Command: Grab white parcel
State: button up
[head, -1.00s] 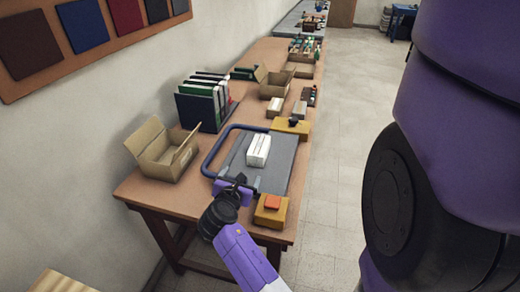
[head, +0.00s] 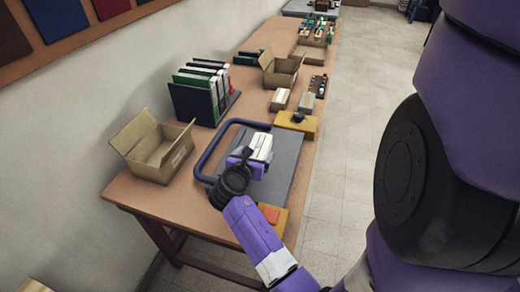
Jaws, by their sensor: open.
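The white parcel (head: 260,147) lies on a grey board (head: 285,158) with a blue tubular handle around its far-left side, on the wooden table. My gripper (head: 249,157) is at the parcel's near side, and its purple body hides the parcel's lower near part. The jaws are open. I cannot tell whether the fingers are around the parcel or only beside it.
An open cardboard box (head: 158,150) stands left of the board. A rack of binders (head: 203,92) stands behind it. A yellow block with an orange top (head: 271,215) is at the near table edge, partly behind my arm. Another yellow block (head: 297,123) and small boxes (head: 281,99) lie beyond the board.

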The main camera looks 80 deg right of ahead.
aim_at(257, 151)
jog(key=shift+p+x, duration=0.35)
jog(key=shift+x, duration=2.8)
jog(key=shift+w, duration=0.1)
grip_shut()
